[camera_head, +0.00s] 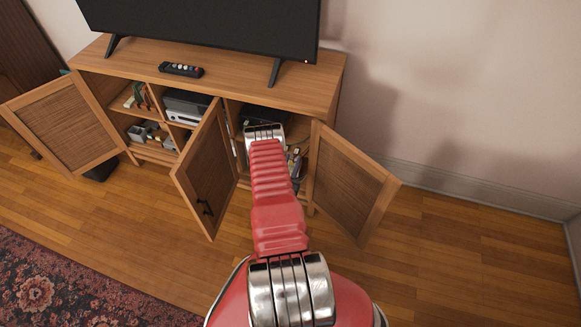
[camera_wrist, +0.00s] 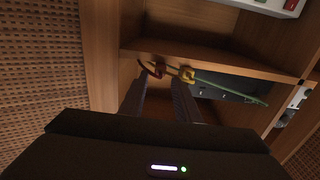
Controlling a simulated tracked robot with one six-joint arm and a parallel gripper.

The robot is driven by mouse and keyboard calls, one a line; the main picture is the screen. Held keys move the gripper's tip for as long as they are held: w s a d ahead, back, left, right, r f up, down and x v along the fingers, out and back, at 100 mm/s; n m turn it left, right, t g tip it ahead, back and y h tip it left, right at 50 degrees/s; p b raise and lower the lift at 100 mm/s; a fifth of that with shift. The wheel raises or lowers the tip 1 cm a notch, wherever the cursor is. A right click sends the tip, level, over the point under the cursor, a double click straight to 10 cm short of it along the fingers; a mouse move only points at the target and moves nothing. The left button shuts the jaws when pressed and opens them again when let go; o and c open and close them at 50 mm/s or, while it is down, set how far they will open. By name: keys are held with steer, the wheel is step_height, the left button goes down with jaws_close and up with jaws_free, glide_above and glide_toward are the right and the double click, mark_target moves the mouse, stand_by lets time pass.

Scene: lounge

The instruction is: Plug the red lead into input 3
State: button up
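In the wrist view, a red lead end (camera_wrist: 151,69) shows as a small loop near my left fingertip. A yellow lead end (camera_wrist: 187,75) is beside it, near my right fingertip. A green lead (camera_wrist: 238,93) runs off to the right. My gripper (camera_wrist: 163,84) has its two dark fingers apart, with the lead ends at or just beyond the tips; I cannot tell whether they touch. In the head view, my arm reaches into the right cabinet compartment and hides the gripper. I cannot make out input 3 or any numbered socket.
The wooden cabinet (camera_head: 230,75) has open doors, with the right door (camera_head: 350,180) and middle door (camera_head: 207,170) flanking my arm. In the wrist view, a dark box (camera_wrist: 215,88) lies behind the leads, and a pale device (camera_wrist: 270,5) is at upper right. A remote (camera_head: 181,69) lies on top.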

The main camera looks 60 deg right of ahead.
mark_target(295, 156)
steer(key=shift+w+d, duration=0.15)
steer(key=shift+d, duration=0.85)
steer(key=shift+w+d, duration=0.15)
steer(key=shift+d, duration=0.8)
steer(key=shift+c, duration=0.6)
jaws_close()
steer(key=shift+s+a+r, duration=0.1)
steer(key=shift+a+r, duration=0.05)
steer(key=shift+a, duration=0.45)
steer(key=shift+s+a+r, duration=0.1)
steer(key=shift+a, duration=0.45)
steer(key=shift+a+r, duration=0.1)
steer(key=shift+a, duration=0.2)
steer(key=shift+a, duration=0.35)
steer(key=shift+s+a+r, duration=0.15)
steer(key=shift+a+r, duration=0.05)
steer(key=shift+a, duration=0.45)
